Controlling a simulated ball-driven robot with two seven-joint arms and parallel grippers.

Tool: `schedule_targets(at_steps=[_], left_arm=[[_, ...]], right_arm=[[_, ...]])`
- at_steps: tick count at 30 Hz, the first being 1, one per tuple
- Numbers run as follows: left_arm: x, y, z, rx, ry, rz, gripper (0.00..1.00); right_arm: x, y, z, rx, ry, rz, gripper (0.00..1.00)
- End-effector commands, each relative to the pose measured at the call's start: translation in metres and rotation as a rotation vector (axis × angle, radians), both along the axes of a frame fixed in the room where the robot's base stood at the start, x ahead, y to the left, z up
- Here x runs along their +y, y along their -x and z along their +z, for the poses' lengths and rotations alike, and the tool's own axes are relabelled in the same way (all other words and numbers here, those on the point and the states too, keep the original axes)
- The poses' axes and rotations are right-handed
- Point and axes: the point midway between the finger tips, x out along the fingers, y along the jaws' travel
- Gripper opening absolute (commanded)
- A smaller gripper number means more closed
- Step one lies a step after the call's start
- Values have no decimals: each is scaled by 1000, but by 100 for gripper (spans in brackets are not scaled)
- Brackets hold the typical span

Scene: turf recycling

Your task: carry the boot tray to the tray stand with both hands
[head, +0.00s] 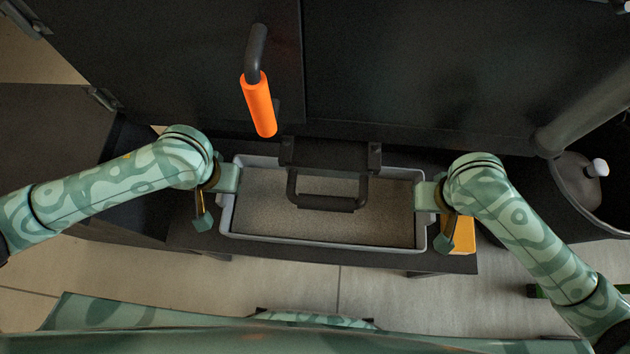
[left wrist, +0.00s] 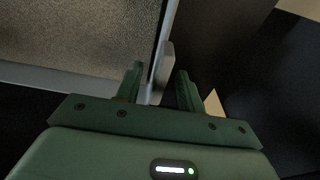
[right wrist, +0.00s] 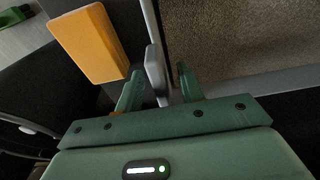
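The boot tray (head: 325,243) is a shallow grey tray with a speckled grey-brown inside, lying level on a low dark bench (head: 455,264). My left gripper (head: 226,180) is at its left end. In the left wrist view, its open fingers (left wrist: 160,88) stand either side of the tray's end grip (left wrist: 165,66), with gaps showing. My right gripper (head: 430,194) is at the right end. In the right wrist view, its open fingers (right wrist: 160,85) stand either side of the other end grip (right wrist: 155,70), also with gaps. I cannot tell which thing is the tray stand.
A dark bar handle (head: 327,203) juts over the tray's middle from the black machine front (head: 400,70). An orange lever grip (head: 259,105) sticks out above. A yellow-orange block (head: 463,234) lies right of the tray. A round dark bin (head: 570,185) stands far right. Tiled floor lies in front.

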Motion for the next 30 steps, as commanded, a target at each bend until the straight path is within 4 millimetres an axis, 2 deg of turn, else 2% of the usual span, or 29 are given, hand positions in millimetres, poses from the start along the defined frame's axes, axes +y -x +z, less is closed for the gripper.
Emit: schedule_targets(at_steps=[7, 8, 11, 12, 30], left_arm=[[0, 0, 0, 1, 0, 0, 38], [0, 0, 0, 0, 0, 0, 33], [0, 0, 0, 0, 0, 0, 5], [0, 0, 0, 0, 0, 0, 0], [0, 0, 0, 0, 0, 0, 0]], right_arm=[[0, 0, 0, 0, 0, 0, 38], [0, 0, 0, 0, 0, 0, 33], [0, 0, 0, 0, 0, 0, 5], [0, 0, 0, 0, 0, 0, 0], [0, 0, 0, 0, 1, -1, 0]])
